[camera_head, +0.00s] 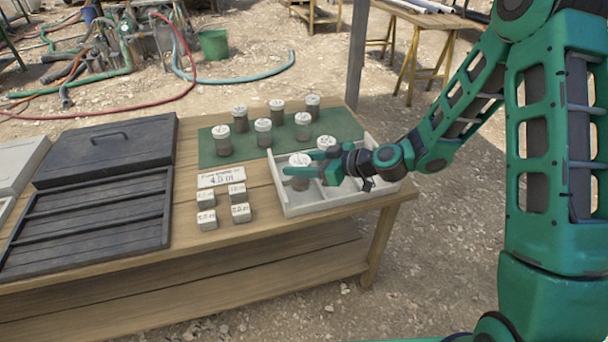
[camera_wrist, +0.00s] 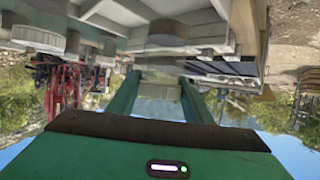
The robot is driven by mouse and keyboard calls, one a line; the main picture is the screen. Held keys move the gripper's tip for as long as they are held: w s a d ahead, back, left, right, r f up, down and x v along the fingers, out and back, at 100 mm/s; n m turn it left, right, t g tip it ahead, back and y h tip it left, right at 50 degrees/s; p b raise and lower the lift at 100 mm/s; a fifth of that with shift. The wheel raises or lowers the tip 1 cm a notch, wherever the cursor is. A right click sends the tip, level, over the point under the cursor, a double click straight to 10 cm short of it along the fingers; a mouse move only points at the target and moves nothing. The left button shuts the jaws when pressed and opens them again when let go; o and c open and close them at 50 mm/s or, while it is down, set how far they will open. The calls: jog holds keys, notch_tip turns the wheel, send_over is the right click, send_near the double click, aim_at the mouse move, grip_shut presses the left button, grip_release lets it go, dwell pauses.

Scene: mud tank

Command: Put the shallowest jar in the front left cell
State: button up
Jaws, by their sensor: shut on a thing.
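My gripper (camera_head: 298,171) is shut on a grey jar with a pale lid (camera_head: 300,160). In the wrist view the held jar (camera_wrist: 158,90) sits between my green fingertips. It is over the left part of the pale divided tray (camera_head: 330,203); I cannot tell whether it touches the tray floor. Another pale-lidded jar (camera_head: 326,142) shows just behind my gripper, partly hidden; I cannot tell whether it is in a rear cell. Several similar jars, such as one at the left (camera_head: 222,140), stand on the green mat (camera_head: 208,157). Their lid writing is too small to read.
A card reading about 4.5 m (camera_head: 221,178) and several small labelled blocks (camera_head: 240,213) lie left of the tray. A dark slatted tray (camera_head: 90,220) and a dark lidded case (camera_head: 105,150) fill the table's left. The table's front strip (camera_head: 250,232) is clear.

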jog(key=shift+w+d+f, duration=0.15)
jog(key=shift+w+f, duration=0.15)
jog(key=shift+w, duration=0.1)
jog(key=shift+f, duration=1.9)
jog(key=shift+f, duration=0.1)
jog(key=o, duration=1.3)
jog(key=v, duration=1.2)
jog(key=shift+s, duration=0.1)
